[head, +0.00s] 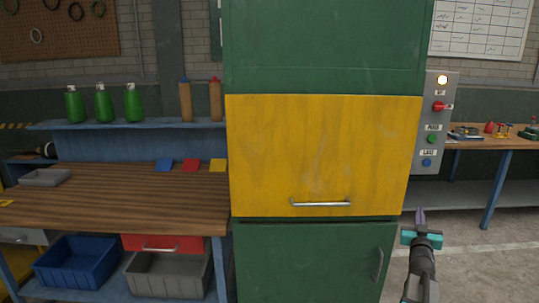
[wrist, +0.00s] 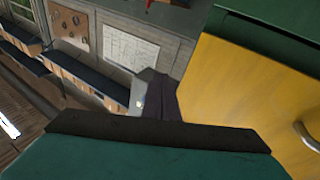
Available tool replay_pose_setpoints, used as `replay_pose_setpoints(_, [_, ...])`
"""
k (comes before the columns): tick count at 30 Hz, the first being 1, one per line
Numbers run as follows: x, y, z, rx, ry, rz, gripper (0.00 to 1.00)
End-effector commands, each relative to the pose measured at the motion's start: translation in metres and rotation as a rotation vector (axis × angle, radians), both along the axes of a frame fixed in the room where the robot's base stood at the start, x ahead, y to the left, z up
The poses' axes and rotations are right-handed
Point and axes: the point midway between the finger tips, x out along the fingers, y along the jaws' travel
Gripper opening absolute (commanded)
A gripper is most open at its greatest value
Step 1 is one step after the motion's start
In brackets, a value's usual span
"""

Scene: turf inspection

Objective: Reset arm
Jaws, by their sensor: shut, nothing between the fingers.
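My gripper (head: 420,213) is at the lower right of the head view, pointing up, with its fingers together and nothing between them. It is to the right of the green cabinet (head: 325,45) and below the control box on its side. The yellow front (head: 290,150) of the cabinet has a silver bar handle (head: 320,203) and looks closed. In the wrist view my gripper's dark fingers (wrist: 160,88) stand apart from the yellow front (wrist: 245,95), which fills the right side with its handle (wrist: 306,134) at the edge.
The control box (head: 435,122) has a lit lamp, a red switch, and green and blue buttons. A wooden workbench (head: 110,205) stands left, with blue (head: 75,262) and grey (head: 168,274) bins below. Another bench (head: 490,142) stands right. Open floor (head: 480,260) lies right of my gripper.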

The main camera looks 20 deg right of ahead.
Motion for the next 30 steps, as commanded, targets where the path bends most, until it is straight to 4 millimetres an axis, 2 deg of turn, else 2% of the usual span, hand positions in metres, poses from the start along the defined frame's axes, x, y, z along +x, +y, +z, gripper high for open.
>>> replay_pose_setpoints(1, [0.010, 0.014, -0.022, 0.039, 0.032, 0.008, 0.00])
replay_pose_setpoints(6, [0.036, 0.054, -0.092, 0.162, 0.150, 0.028, 0.00])
replay_pose_setpoints(14, [0.057, 0.131, -0.196, 0.330, 0.349, 0.067, 0.00])
replay_pose_setpoints(23, [0.052, 0.231, -0.307, 0.498, 0.603, 0.115, 0.00])
replay_pose_setpoints(30, [0.024, 0.319, -0.385, 0.612, 0.829, 0.160, 0.00])
